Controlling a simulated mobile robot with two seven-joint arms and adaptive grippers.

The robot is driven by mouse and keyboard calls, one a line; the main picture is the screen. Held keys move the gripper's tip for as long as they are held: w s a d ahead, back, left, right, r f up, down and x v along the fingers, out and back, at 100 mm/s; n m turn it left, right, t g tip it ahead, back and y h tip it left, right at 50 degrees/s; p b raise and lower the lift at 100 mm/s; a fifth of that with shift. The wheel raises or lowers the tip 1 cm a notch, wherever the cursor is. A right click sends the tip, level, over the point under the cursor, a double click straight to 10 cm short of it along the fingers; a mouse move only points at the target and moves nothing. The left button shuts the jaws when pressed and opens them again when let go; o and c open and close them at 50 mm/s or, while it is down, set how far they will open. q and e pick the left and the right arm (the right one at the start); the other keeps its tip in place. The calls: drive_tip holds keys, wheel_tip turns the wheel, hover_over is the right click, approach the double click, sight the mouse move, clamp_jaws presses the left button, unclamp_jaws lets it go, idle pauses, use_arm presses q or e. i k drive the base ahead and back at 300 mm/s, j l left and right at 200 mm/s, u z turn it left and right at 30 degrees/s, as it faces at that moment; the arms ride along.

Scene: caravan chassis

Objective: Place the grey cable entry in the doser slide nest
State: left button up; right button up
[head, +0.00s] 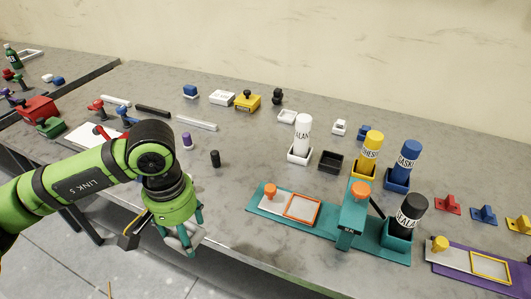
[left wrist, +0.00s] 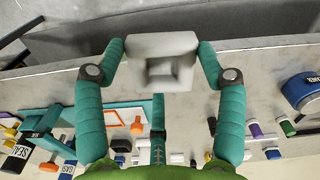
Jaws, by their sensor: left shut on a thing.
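My left gripper (head: 187,243) is shut on the grey cable entry (left wrist: 161,42), a pale block with a square hollow facing the left wrist camera. In that view a fingertip presses on each side of it. In the head view the fingers mostly hide it; they hang over the bench's front edge. To the right lies a teal doser base (head: 262,211) with a grey slide (head: 277,203), an orange knob (head: 271,190) and an empty orange-framed nest (head: 302,207). The gripper is left of this base and apart from it. My right gripper is not in view.
A teal post (head: 350,225) and a black bottle (head: 411,211) stand right of the nest. A purple base (head: 465,281) with a yellow-framed slide lies farther right. A black cylinder (head: 215,159) and purple one (head: 187,141) stand behind my gripper. The bench between gripper and teal base is clear.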

sight(303, 208)
drive_tip(key=k+z, duration=0.25)
drive_tip(key=k, duration=0.25)
drive_tip(key=k+l+z, duration=0.25)
drive_tip(key=k, duration=0.2)
drive_tip(key=i+j+z, duration=0.2)
drive_tip(key=z, duration=0.15)
drive_tip(key=i+j+z, duration=0.15)
drive_tip(key=j+z, duration=0.2)
drive_tip(key=i+j+z, duration=0.1)
drive_tip(key=j+z, duration=0.25)
drive_tip(key=i+j, duration=0.1)
drive_tip(key=j, duration=0.3)
drive_tip(key=i+j, duration=0.1)
drive_tip(key=j, duration=0.35)
drive_tip(key=i+j, duration=0.15)
drive_tip(key=j, duration=0.25)
drive_tip(key=i+j, duration=0.1)
drive_tip(key=j, duration=0.35)
drive_tip(key=i+j, duration=0.1)
drive_tip(key=j, duration=0.3)
